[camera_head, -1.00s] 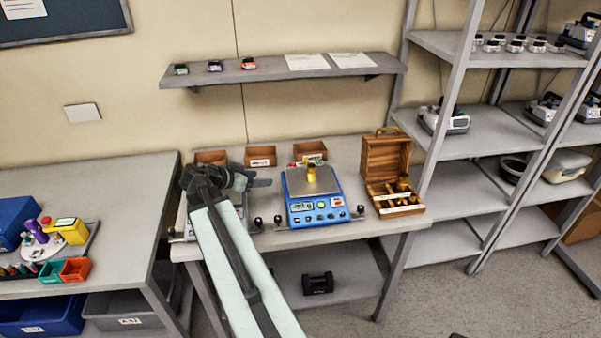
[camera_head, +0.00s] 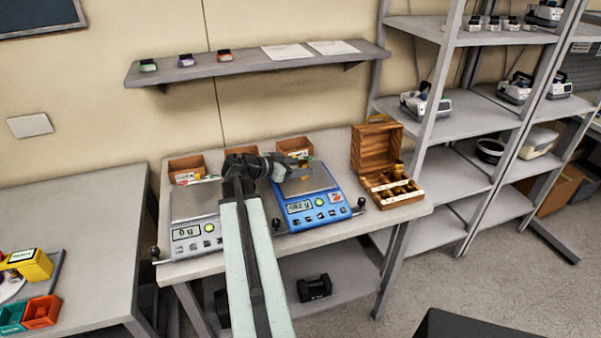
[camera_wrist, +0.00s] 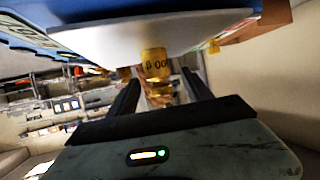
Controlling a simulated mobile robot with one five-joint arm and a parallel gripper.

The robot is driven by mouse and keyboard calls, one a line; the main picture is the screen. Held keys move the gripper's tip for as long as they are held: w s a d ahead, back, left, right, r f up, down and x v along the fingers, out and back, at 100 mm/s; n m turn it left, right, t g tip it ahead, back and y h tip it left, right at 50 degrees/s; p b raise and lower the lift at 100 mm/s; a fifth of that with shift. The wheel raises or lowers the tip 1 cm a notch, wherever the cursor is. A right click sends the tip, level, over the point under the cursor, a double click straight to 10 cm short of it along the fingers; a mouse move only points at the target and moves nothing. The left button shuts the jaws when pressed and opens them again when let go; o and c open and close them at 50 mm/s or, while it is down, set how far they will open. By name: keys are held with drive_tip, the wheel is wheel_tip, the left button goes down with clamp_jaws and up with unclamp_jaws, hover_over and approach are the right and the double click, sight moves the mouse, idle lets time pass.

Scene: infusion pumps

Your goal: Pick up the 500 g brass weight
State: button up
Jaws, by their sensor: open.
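The brass weight (camera_wrist: 155,64) stands on the light pan of the blue scale (camera_head: 322,207). In the wrist view it shows between the two dark fingers of my gripper (camera_wrist: 159,80), with part of a number ending in "00" on its side. My gripper (camera_head: 299,172) is open, low over the pan, with its fingers on either side of the weight. I cannot tell whether either finger touches it. In the head view the gripper hides most of the weight.
A grey scale (camera_head: 196,237) reading 0 g stands to the left. An open wooden box (camera_head: 377,152) with more brass weights stands close to the right. Small brown bins (camera_head: 186,167) line the back of the bench. A wall shelf (camera_head: 255,68) runs above.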

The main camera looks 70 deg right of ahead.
drive_tip(key=b+x, duration=0.1)
drive_tip(key=x, duration=0.4)
drive_tip(key=shift+r+b, duration=0.1)
drive_tip(key=shift+b, duration=0.2)
drive_tip(key=shift+r, duration=0.1)
clamp_jaws()
wheel_tip(320, 180, up, 10)
drive_tip(key=p, duration=1)
